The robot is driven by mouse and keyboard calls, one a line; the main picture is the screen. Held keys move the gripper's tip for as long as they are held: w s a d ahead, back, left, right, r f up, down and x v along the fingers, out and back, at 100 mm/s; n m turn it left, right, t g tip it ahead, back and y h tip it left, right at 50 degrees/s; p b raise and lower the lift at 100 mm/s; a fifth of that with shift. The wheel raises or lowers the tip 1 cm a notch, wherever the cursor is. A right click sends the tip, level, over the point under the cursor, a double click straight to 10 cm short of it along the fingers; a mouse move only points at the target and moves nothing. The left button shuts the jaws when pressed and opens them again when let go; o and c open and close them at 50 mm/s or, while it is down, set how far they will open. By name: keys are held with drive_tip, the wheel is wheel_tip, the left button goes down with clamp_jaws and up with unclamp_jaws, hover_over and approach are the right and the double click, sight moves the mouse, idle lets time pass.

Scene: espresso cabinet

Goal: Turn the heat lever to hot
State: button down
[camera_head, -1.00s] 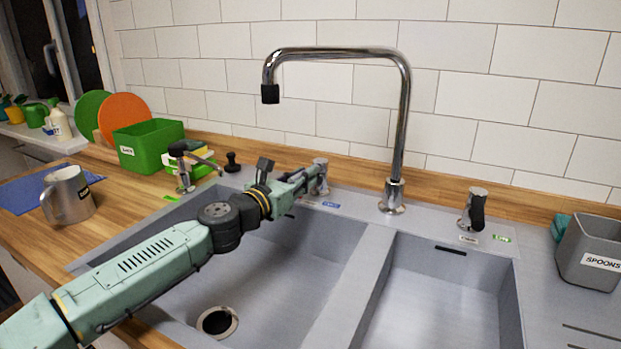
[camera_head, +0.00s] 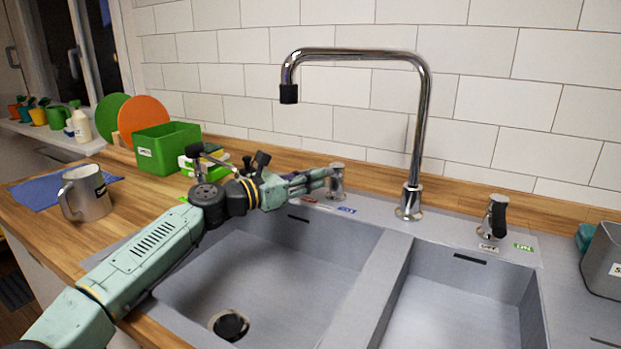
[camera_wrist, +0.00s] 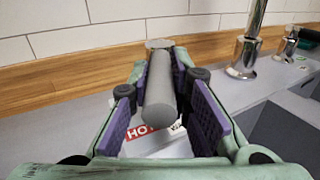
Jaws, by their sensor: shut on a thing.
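The heat lever is a grey rod (camera_wrist: 160,105) reaching from a chrome post, which stands left of the tall faucet on the sink's back rim; the post shows in the head view (camera_head: 337,182). My gripper (camera_wrist: 165,85) has its purple-padded fingers on either side of the rod in the wrist view and is shut on it. In the head view my gripper (camera_head: 312,181) comes to the post from the left and hides the rod. A red HOT label (camera_wrist: 138,132) lies below the rod, with another label partly hidden. A blue label (camera_head: 347,210) sits right of the red one.
The chrome faucet (camera_head: 412,195) rises right of the lever. A second black-handled lever (camera_head: 497,215) with an ON label is farther right. Another tap-like fixture (camera_head: 198,160) and a green box (camera_head: 165,147) are left. The sink basins (camera_head: 290,250) are empty.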

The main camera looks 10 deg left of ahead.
drive_tip(key=shift+r, duration=0.1)
drive_tip(key=c, duration=1.5)
unclamp_jaws()
drive_tip(key=shift+d, duration=0.1)
drive_tip(key=shift+o, duration=0.2)
drive_tip(key=v, duration=1.2)
drive_tip(key=shift+c, duration=0.5)
